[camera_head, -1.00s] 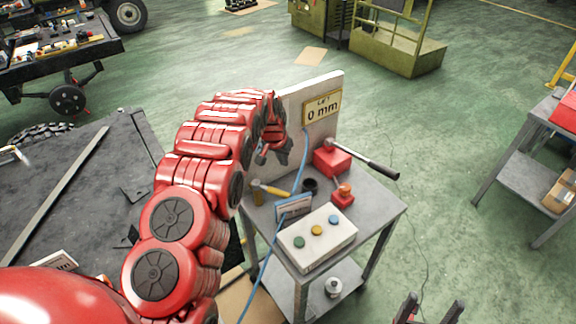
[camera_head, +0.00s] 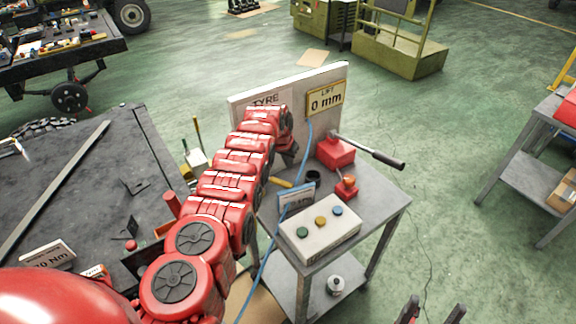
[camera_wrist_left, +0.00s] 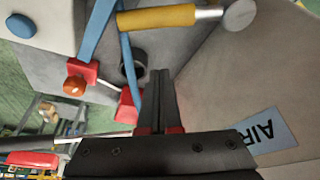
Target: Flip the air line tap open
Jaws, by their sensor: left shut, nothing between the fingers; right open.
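The tap's handle looks like the yellow lever (camera_wrist_left: 158,18) with a silver neck and round grey end, at the top of the left wrist view. In the head view only a bit of yellow (camera_head: 282,184) shows beside my left arm. A blue air hose (camera_head: 309,140) runs down near it. My left gripper (camera_wrist_left: 158,74) is shut and empty, its fingertips below the lever in the wrist view and apart from it. In the head view the left gripper (camera_head: 287,156) is partly hidden by its arm, before the upright board. My right gripper (camera_head: 436,311) is open at the bottom edge.
The grey cart (camera_head: 378,215) carries a button box (camera_head: 320,228), a red block with a black-gripped bar (camera_head: 336,150), a small red switch (camera_head: 346,188) and a dark cup (camera_head: 313,177). A label reading AIR (camera_wrist_left: 268,131) shows in the wrist view.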

